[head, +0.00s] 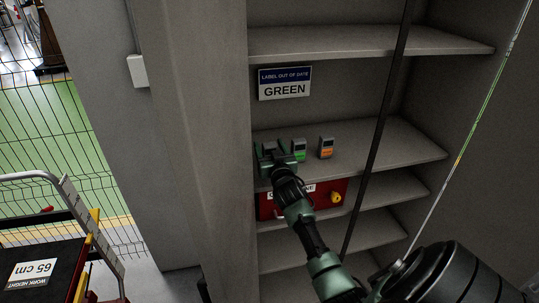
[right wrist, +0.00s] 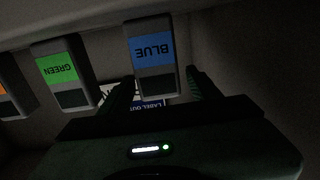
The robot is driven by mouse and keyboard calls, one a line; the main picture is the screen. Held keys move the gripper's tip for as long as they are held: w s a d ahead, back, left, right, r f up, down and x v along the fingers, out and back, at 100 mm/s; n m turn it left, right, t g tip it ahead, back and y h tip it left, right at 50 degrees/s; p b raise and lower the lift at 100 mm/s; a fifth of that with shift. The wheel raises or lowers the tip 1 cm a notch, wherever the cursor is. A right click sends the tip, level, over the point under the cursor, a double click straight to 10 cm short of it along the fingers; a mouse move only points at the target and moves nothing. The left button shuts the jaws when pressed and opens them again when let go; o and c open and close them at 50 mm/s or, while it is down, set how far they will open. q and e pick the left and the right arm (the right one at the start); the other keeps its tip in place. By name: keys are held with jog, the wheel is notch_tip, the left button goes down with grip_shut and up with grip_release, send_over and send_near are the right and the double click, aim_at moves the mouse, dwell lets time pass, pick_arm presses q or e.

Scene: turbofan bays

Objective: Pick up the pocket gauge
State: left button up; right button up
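Three pocket gauges stand in a row on a shelf. The blue-labelled gauge (right wrist: 155,60) shows upside down in the right wrist view. The green-labelled gauge (head: 299,150) is beside it and also shows in the right wrist view (right wrist: 62,75). The orange-labelled gauge (head: 326,148) stands farthest right in the head view. My right gripper (head: 272,152) is at the left end of the row and largely hides the blue gauge there. In the right wrist view its fingers (right wrist: 160,84) are apart, one on each side of the blue gauge's lower end, with visible gaps. My left gripper is out of view.
A sign (head: 285,83) reading "LABEL OUT OF DATE GREEN" is on the cabinet's back wall. A red box (head: 318,200) sits on the shelf below. A thin dark bar (head: 378,125) crosses in front of the shelves. The gauge shelf (head: 385,150) is clear at right.

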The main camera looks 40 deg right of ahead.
grip_shut()
jog(key=shift+r, duration=0.15)
notch_tip(320, 180, up, 20)
jog(key=b, duration=0.2)
jog(key=shift+b, duration=0.3)
